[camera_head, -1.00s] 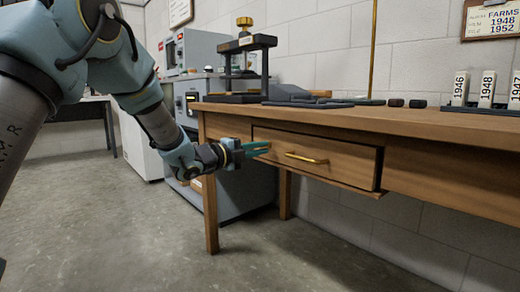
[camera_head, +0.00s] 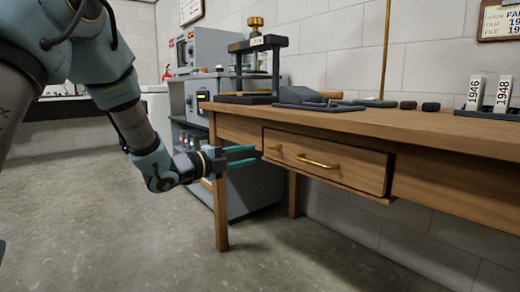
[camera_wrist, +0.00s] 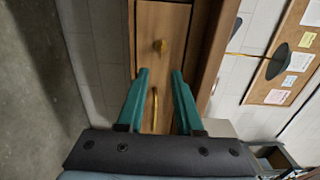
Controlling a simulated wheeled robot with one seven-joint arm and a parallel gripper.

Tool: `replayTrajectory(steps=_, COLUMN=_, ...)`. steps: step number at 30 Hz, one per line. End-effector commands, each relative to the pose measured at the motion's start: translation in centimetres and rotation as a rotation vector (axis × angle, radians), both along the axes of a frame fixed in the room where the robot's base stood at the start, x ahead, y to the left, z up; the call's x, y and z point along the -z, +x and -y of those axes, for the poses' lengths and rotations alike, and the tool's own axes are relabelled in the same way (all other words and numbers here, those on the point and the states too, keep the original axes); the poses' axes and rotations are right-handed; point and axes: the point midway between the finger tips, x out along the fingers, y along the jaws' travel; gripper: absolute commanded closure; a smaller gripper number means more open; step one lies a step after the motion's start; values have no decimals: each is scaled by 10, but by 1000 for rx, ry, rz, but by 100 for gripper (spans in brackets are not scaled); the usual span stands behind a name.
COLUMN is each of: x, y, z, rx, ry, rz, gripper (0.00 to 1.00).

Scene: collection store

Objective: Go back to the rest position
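My gripper (camera_head: 256,155) is open and empty, with its two teal fingers spread just left of the drawer front. The wooden drawer (camera_head: 350,170) sits under the tabletop, and its front stands a little proud of the table's frame. It carries a brass bar handle (camera_head: 318,162) and a small brass knob (camera_head: 276,148) near its left end. In the wrist view, my open fingers (camera_wrist: 160,72) point at the drawer front (camera_wrist: 175,25). The knob (camera_wrist: 160,46) shows beyond the fingertips and the handle (camera_wrist: 154,108) shows between the fingers. Nothing is held.
The wooden table (camera_head: 440,130) bears a black press (camera_head: 256,60), dark tools and number blocks (camera_head: 502,93). Its front leg (camera_head: 220,210) stands close to my gripper. A grey cabinet (camera_head: 255,185) is behind. The floor (camera_head: 110,220) at the left is clear.

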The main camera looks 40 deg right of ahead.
Motion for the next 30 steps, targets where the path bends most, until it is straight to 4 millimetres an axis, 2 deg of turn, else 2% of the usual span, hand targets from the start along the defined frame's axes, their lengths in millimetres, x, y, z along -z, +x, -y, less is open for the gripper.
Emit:
replayTrajectory(steps=3, x=-1, y=2, z=-15, rx=-2, ry=1, rz=0, gripper=65)
replayTrajectory(steps=6, x=0, y=2, z=-21, rx=-2, ry=1, rz=0, gripper=65)
replayTrajectory(steps=24, x=0, y=3, z=-23, rx=-6, ry=3, rz=-3, gripper=65)
replayTrajectory(steps=27, x=0, y=19, z=-32, rx=-67, ry=33, rz=-40, gripper=65)
replayTrajectory(steps=29, x=2, y=38, z=-45, rx=-148, ry=71, rz=-93, gripper=65)
replayTrajectory(steps=30, x=3, y=55, z=-58, rx=-222, ry=102, rz=-142, gripper=65)
